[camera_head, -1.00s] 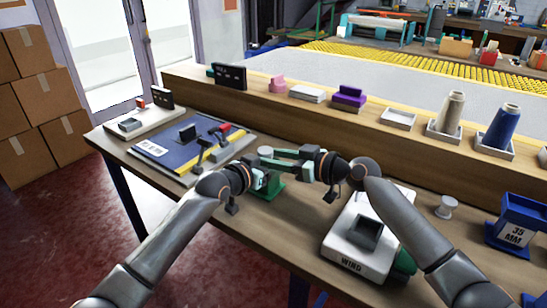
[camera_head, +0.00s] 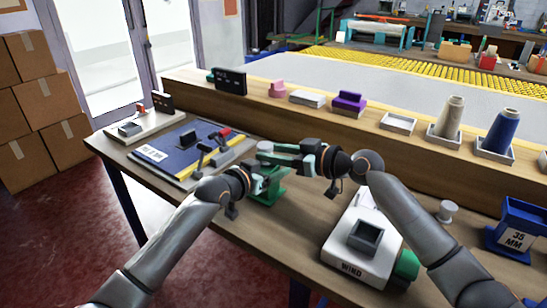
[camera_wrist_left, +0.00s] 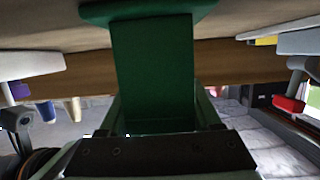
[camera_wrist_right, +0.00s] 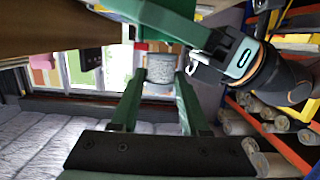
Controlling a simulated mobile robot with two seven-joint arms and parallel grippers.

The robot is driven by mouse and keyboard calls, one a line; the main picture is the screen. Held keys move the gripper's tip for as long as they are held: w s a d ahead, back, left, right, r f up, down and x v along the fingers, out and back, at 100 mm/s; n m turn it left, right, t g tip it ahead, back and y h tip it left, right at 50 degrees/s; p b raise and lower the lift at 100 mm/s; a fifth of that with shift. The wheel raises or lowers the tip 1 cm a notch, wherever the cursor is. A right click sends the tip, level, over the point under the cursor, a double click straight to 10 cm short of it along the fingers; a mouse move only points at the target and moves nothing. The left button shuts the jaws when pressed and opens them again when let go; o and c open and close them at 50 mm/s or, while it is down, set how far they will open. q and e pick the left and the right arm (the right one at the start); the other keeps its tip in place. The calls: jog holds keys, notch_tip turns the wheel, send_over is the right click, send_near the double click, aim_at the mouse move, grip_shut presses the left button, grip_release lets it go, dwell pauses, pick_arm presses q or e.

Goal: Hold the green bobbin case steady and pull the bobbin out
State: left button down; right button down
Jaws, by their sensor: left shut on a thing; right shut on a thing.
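The green bobbin case (camera_head: 268,193) stands upright on the bench; its stem fills the left wrist view (camera_wrist_left: 155,60). My left gripper (camera_head: 264,176) is shut on it from the left. My right gripper reaches in from the right and is shut on the bobbin.
A white winder marked WIND (camera_head: 345,254) stands in front of my right arm. A loose spool (camera_head: 447,211) and a blue 35 MM stand (camera_head: 514,226) are at the right. A blue board (camera_head: 165,152) lies left of the case. Thread cones stand on the back ledge.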

jog(key=shift+r, duration=2.9)
pick_arm(q)
grip_release()
